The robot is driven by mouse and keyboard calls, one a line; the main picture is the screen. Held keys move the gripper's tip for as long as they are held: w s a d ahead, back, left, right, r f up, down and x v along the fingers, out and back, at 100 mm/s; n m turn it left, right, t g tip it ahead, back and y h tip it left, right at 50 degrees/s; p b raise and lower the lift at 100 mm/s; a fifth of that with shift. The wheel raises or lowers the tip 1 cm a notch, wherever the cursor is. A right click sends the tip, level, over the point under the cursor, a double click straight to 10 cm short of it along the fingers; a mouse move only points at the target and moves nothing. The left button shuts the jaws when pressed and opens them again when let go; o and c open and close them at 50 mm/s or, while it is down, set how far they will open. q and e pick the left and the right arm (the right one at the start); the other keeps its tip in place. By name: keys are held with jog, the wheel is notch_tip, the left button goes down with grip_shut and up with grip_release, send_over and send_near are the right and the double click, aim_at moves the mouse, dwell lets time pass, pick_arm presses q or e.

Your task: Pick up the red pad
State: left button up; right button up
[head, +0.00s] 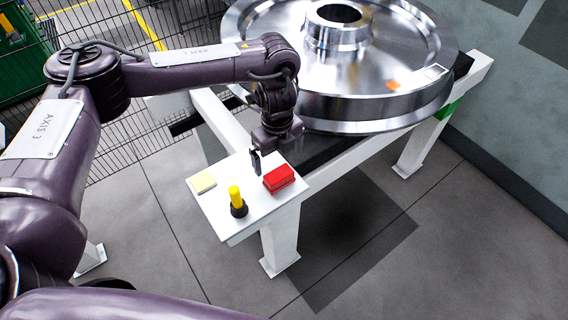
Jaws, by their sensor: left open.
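The red pad (279,179) is a small red block lying on the white side shelf (222,217) of the stand, near its right edge. My left gripper (256,163) hangs over the shelf, just to the left of and behind the red pad. It is open and holds nothing that I can see. Its fingers appear dark, and I cannot tell whether they touch the shelf. My right gripper is not in view.
The large steel rail wheel (375,105) rests on the white stand behind. A wire fence (110,150) runs behind at left.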

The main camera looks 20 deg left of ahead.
aim_at(279, 173)
pick_arm(q)
jog(key=shift+s+f+p, duration=0.35)
jog(key=shift+s+f, duration=0.25)
jog(key=shift+s, duration=0.2)
jog(key=shift+d+f+p, duration=0.2)
jog(key=shift+f+p, duration=0.7)
jog(key=shift+f, duration=0.2)
jog(key=f, duration=0.2)
jog(key=shift+w+f, duration=0.3)
jog(key=shift+f, duration=0.3)
jog(key=c, duration=0.8)
jog(key=shift+c, duration=1.4)
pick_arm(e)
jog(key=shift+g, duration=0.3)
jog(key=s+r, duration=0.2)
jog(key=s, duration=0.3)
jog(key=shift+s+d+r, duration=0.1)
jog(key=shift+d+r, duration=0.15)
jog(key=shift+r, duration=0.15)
